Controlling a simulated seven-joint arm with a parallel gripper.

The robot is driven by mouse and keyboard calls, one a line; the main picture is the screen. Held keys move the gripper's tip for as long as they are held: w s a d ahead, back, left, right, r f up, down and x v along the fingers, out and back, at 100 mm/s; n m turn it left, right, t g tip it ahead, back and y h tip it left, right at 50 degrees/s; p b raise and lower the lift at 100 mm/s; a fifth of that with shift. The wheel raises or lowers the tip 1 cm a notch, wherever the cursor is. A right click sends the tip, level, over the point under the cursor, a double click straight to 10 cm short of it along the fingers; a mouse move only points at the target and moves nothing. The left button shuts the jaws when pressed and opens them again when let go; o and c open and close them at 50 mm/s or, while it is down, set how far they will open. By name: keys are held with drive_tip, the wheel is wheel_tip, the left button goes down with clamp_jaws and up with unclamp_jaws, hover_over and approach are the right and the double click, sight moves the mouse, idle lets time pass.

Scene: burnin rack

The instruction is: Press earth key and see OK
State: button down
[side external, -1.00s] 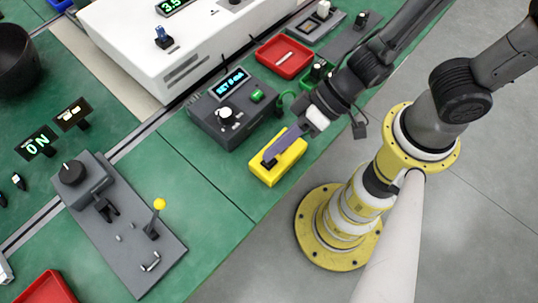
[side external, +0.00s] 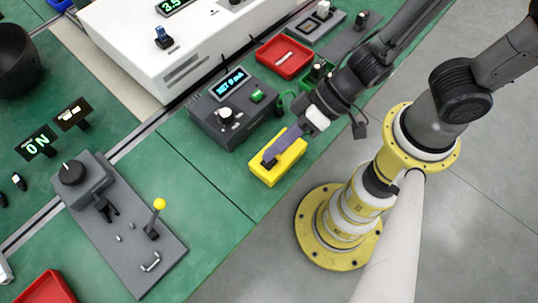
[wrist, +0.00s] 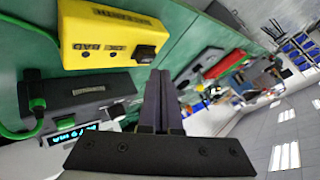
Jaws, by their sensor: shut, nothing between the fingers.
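The yellow earth box (side external: 290,170) sits at the front edge of the green bench, below my gripper. It also fills the upper left of the wrist view (wrist: 85,25), with a printed label, small BAD and OK windows, and a black key (wrist: 145,53) at its end. Neither window looks clearly lit. My gripper (wrist: 160,74) is shut and empty, its long dark fingers ending close beside the key. In the side view the fingertips (side external: 270,158) are over the box; whether they touch the key cannot be told.
A grey control box (side external: 215,120) with a lit display, a knob and a green button stands behind the yellow box. A red tray (side external: 262,48) lies farther back. A grey lever panel (side external: 115,255) is at left. Bench between panel and yellow box is clear.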

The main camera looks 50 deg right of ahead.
sight(275, 158)
drive_tip(key=shift+f, duration=0.1)
drive_tip(key=shift+f, duration=0.3)
drive_tip(key=shift+f, duration=0.5)
idle(0.7)
drive_tip(key=shift+r, duration=0.95)
drive_tip(key=shift+r, duration=2.45)
drive_tip(key=shift+w, duration=0.1)
